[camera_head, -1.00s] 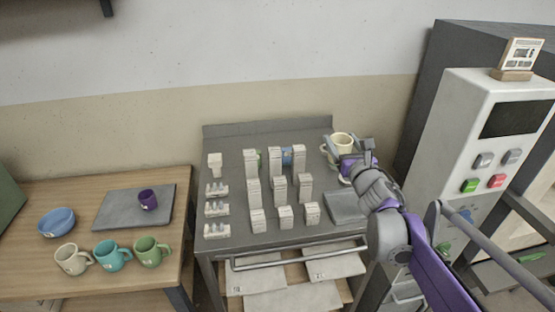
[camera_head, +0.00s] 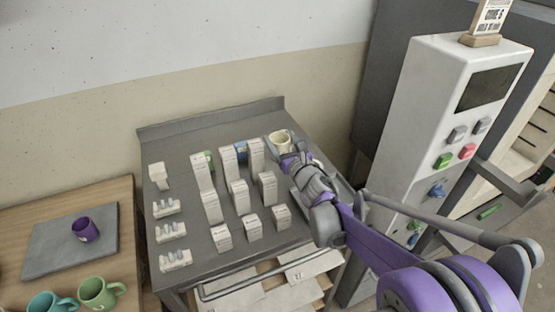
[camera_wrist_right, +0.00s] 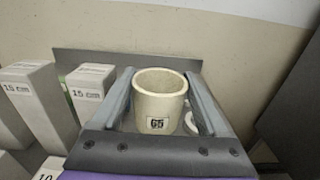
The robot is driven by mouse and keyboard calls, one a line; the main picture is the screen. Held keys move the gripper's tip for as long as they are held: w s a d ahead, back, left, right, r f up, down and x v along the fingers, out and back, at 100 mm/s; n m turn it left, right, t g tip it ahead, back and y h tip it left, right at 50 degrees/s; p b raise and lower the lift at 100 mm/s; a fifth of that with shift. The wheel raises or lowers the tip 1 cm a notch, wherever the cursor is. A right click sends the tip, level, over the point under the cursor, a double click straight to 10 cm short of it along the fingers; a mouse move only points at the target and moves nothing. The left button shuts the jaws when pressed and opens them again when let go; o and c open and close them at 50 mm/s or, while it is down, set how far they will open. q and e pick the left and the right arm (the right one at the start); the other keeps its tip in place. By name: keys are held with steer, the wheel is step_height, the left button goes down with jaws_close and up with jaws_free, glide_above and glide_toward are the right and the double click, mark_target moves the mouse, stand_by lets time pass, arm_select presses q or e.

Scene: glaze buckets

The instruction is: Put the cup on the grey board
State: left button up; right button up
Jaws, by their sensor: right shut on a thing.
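A cream cup (camera_head: 279,143) is at the back right of the grey metal table. My right gripper (camera_head: 287,156) is shut on it. In the right wrist view the cup (camera_wrist_right: 160,100) is upright between the two fingers, with a "65" label facing me and its handle at the right. I cannot tell whether its base touches the table. A flat grey board (camera_head: 50,262) lies on the wooden table at the left, with a purple cup (camera_head: 86,229) on it. My left gripper is not in view.
Several pale upright blocks (camera_head: 211,207) stand on the metal table (camera_head: 190,272), left of my right gripper. A white control box (camera_head: 420,120) with coloured buttons stands to the right. Teal (camera_head: 52,305) and green (camera_head: 97,293) mugs are at the wooden table's front.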

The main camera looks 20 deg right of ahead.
steer(key=shift+f+b, duration=0.35)
steer(key=shift+f, duration=3)
steer(key=shift+f, duration=0.15)
steer(key=o, duration=1.2)
steer(key=shift+o, duration=0.3)
